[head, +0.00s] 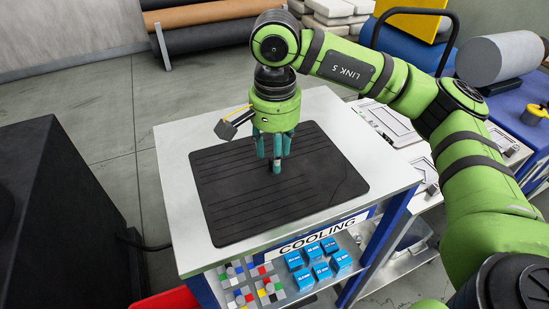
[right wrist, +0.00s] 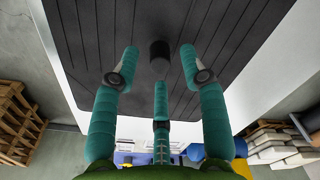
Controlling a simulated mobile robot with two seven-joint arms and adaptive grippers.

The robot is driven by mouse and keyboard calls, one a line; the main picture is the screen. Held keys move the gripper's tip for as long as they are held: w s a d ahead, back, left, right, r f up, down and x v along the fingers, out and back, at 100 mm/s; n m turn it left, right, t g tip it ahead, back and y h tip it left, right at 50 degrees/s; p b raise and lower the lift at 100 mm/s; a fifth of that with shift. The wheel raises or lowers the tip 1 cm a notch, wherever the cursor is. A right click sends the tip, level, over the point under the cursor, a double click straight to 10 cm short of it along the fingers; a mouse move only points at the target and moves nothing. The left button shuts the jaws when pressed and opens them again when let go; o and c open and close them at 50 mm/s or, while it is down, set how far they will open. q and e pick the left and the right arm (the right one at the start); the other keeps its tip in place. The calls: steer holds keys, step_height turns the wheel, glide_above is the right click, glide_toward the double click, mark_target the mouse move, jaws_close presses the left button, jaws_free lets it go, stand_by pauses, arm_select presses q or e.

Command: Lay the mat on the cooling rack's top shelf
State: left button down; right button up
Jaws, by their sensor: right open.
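The black grooved mat (head: 228,190) lies flat on the white top shelf of the cooling rack (head: 178,205), within its edges. My right gripper (head: 276,158) points down over the middle of the mat, its teal fingers apart. Whether any fingertip touches the mat is unclear. My left gripper is not in view.
Small blue boxes (head: 321,270) and coloured tiles (head: 262,284) sit on the rack's lower shelf. A dark cabinet (head: 60,220) stands at the left. A blue bench with a grey roll (head: 497,58) is at the right. Rolls (head: 215,38) lie at the back.

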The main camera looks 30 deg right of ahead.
step_height(320, 180, up, 10)
steer(key=shift+s+f, duration=0.15)
stand_by(0.6)
